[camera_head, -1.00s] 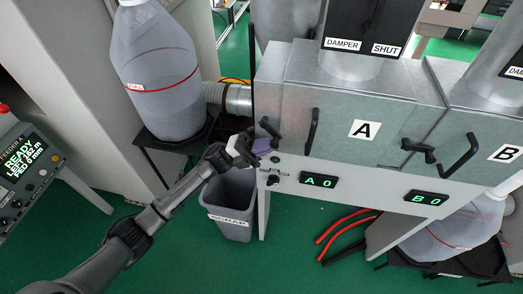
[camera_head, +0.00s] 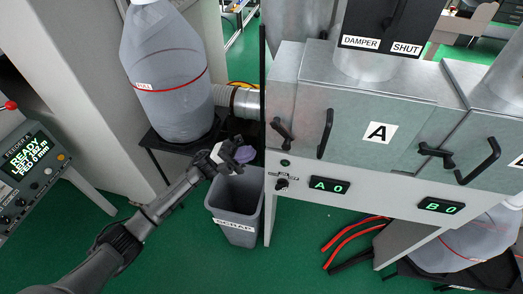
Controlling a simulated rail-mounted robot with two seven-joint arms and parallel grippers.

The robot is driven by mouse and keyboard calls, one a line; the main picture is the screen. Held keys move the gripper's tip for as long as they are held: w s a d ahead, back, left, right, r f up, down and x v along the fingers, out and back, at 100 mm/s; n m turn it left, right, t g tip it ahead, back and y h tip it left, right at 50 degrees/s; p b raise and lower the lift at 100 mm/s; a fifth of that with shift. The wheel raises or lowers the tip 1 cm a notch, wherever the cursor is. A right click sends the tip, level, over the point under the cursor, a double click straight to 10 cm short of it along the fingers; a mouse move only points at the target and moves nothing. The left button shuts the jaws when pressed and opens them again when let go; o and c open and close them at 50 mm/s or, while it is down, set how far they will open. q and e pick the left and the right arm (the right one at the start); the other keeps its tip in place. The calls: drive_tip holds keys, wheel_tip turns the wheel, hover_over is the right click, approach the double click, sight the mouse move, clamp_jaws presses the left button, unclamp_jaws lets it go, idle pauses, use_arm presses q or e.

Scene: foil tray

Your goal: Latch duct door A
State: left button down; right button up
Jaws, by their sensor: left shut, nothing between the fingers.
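Duct door A (camera_head: 350,112) is a grey metal panel marked with a black A, and it looks closed against its box. A black bar handle (camera_head: 325,133) stands upright on its left part. A black latch lever (camera_head: 282,133) sits at the door's left edge, tilted down to the right. I cannot tell whether it overlaps the door. My left gripper (camera_head: 238,155) is shut and empty, left of the latch and a little lower, apart from it in the picture, above the scrap bin. My right gripper is out of view.
The grey scrap bin (camera_head: 236,228) stands below my left gripper. A grey bottle (camera_head: 170,75) on a black stand is at left. A second black latch (camera_head: 436,152) is right of door A. Red and black hoses (camera_head: 345,232) lie on the floor.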

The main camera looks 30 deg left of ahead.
use_arm(q)
drive_tip(key=shift+v, duration=2.6)
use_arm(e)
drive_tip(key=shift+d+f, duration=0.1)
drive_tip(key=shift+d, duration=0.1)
